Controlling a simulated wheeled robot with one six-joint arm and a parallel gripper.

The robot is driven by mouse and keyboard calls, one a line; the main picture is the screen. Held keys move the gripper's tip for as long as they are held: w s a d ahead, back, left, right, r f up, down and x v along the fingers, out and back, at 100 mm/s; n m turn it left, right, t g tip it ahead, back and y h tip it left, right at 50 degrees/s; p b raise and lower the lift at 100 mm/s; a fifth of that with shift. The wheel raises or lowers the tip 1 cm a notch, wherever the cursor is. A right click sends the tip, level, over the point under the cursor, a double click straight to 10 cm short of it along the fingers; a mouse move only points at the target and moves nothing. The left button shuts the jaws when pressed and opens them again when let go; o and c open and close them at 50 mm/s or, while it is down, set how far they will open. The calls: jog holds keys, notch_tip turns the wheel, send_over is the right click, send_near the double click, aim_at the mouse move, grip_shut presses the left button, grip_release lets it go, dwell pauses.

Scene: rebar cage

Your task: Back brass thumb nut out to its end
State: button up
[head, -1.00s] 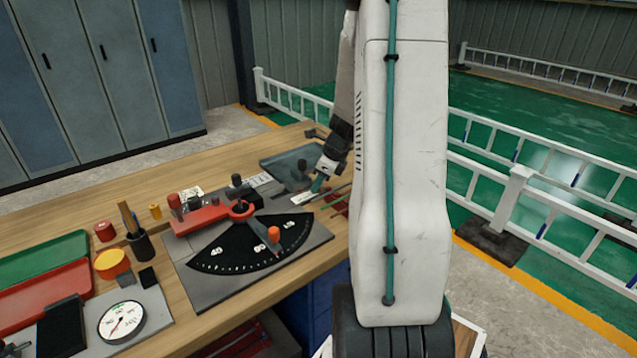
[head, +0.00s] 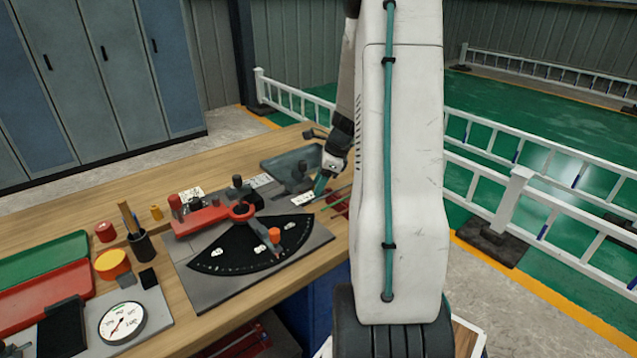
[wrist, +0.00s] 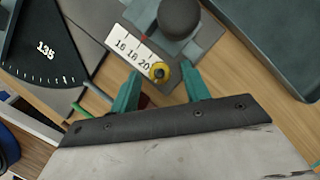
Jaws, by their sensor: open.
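The brass thumb nut (wrist: 159,71) shows in the wrist view as a small yellow round piece with a dark centre. It is at the edge of a white scale strip (wrist: 138,52) with printed numbers, close to the 20. My gripper (wrist: 158,84) is open, with one green finger on each side just below the nut. The nut lies ahead of the gap, and I cannot tell whether a finger touches it. In the head view my gripper (head: 322,186) is small at the bench's far right, and the nut cannot be made out.
A dark round knob (wrist: 181,17) stands just beyond the nut. The black angle dial (head: 240,250) with a red lever (head: 200,220) lies left of my gripper. A dark grey tray-like piece (wrist: 272,40) is at the wrist view's right. Bare wood (wrist: 240,85) shows between.

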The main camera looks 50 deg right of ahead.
jog(key=v, duration=0.7)
jog(key=shift+r, duration=0.25)
jog(key=shift+s, duration=0.1)
jog(key=shift+c, duration=0.3)
jog(key=shift+s+d, duration=0.2)
jog(key=shift+s, duration=0.05)
jog(key=shift+c, duration=1.1)
jog(key=x, duration=0.8)
jog(key=shift+w+r, duration=0.1)
